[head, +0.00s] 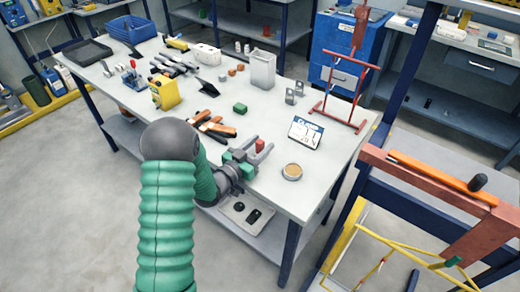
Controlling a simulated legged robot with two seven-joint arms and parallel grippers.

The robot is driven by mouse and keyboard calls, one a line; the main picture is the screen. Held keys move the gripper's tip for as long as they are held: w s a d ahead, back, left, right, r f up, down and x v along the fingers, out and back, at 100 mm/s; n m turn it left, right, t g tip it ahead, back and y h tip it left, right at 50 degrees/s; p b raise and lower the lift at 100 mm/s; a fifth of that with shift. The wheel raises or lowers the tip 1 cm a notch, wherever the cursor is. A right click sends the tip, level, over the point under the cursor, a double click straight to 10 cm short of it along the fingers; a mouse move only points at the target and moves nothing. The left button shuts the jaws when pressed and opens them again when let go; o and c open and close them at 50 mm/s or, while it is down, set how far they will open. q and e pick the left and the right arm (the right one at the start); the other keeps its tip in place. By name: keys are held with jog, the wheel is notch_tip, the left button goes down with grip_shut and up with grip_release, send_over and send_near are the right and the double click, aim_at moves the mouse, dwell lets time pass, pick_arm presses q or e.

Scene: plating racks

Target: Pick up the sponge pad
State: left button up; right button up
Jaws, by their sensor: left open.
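A small dark green block (240,108), the likeliest sponge pad, lies on the light tabletop (270,125) near its middle. My left arm, in a ribbed green sleeve, reaches in from the lower left. My left gripper (257,148) is at the table's near edge, low over the top, with its red-tipped fingers apart and nothing seen between them. It is nearer to me than the green block and clear of it. My right gripper is not in view.
Orange-handled tools (212,126) lie left of the gripper. A round tin (292,171) and a small sign (305,132) stand to its right. A yellow container (165,92), a grey bin (262,68) and a red rack (340,95) also stand on the table.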

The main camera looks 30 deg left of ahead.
aim_at(259, 143)
pick_arm(q)
jog(key=shift+s, duration=0.1)
jog(key=shift+c, duration=0.9)
grip_shut()
jog(key=shift+r, duration=0.5)
jog(key=r, duration=0.1)
jog(key=s+r, duration=0.1)
jog(key=shift+r, duration=0.3)
jog(key=s, duration=0.3)
jog(key=s+d, duration=0.1)
jog(key=s, duration=0.2)
jog(key=s+d+r, duration=0.1)
jog(key=s, duration=0.3)
jog(key=shift+d, duration=0.15)
jog(key=s+p, duration=0.1)
jog(key=p, duration=0.2)
jog(key=s+p, duration=0.2)
jog(key=p, duration=0.1)
jog(key=s+d+p, duration=0.1)
jog(key=p, duration=0.2)
jog(key=shift+s+r, duration=0.25)
jog(key=shift+s, duration=0.1)
